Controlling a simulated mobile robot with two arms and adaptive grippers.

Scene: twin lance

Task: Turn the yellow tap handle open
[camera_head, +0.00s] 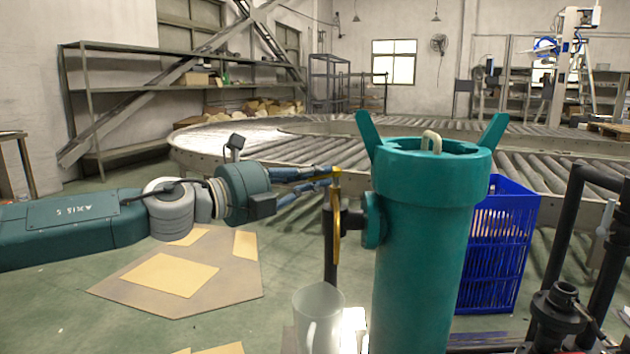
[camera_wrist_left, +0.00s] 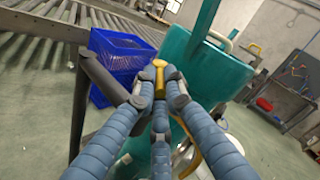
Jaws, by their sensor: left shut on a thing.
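The yellow tap handle (camera_head: 337,225) stands upright as a narrow lever on the left side of a large teal cylinder (camera_head: 425,250), by a dark valve fitting. My left gripper (camera_head: 334,175) reaches in from the left and is shut on the upper end of the handle. In the left wrist view the blue-grey fingers close around the yellow handle (camera_wrist_left: 160,72), and its lower part curves away below them. A translucent mug (camera_head: 318,318) stands below the tap. My right gripper is not in view.
A blue crate (camera_head: 497,245) stands behind the cylinder to the right. Dark pipes (camera_head: 572,250) stand at the far right. A roller conveyor (camera_head: 320,150) runs behind. Flat cardboard (camera_head: 180,275) lies on the floor beneath my left arm.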

